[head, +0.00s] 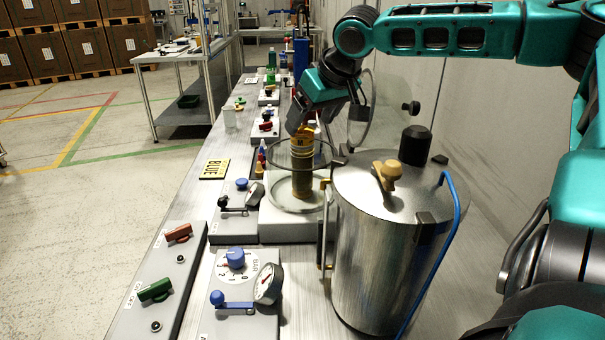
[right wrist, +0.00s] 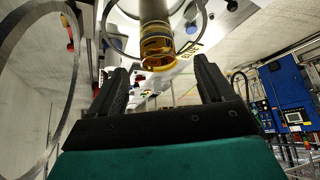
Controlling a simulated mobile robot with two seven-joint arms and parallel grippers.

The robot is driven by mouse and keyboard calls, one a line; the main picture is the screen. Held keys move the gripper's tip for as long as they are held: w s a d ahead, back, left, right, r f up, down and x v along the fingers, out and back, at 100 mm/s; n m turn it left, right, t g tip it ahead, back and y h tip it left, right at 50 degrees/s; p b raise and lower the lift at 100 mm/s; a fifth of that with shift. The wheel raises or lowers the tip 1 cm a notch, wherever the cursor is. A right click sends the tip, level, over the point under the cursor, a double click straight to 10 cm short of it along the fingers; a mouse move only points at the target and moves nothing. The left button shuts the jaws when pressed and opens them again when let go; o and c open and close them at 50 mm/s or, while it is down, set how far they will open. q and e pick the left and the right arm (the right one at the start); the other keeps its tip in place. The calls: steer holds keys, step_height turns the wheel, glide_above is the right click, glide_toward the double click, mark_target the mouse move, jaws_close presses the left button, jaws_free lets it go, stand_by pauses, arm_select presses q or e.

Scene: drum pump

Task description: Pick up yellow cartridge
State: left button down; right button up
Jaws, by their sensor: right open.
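The yellow cartridge (head: 302,165) stands upright inside a clear round housing (head: 273,190) on a light grey base. In the right wrist view the cartridge (right wrist: 156,42) shows yellow rings at its end, ahead of and roughly between the fingers. My right gripper (head: 304,127) is at the cartridge's top, coming down from above. In the right wrist view the gripper (right wrist: 161,75) has its fingers apart with nothing clamped between them. Whether a finger touches the cartridge I cannot tell. My left gripper is not in view.
A clear round lid (head: 362,112) stands open just right of my right gripper. A large metal drum (head: 375,250) with a blue hose stands close in front. Panels with a gauge (head: 268,283), knobs and levers line the bench's left side. A yellow sign (head: 214,169) lies left of the housing.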

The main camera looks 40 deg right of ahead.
mark_target(301, 133)
steer(key=shift+d+b+x, duration=0.2)
steer(key=shift+b+x, duration=0.25)
steer(key=shift+x, duration=3.55)
steer(key=shift+w+r, duration=0.1)
steer(key=shift+r, duration=0.1)
steer(key=shift+c, duration=0.4)
jaws_close()
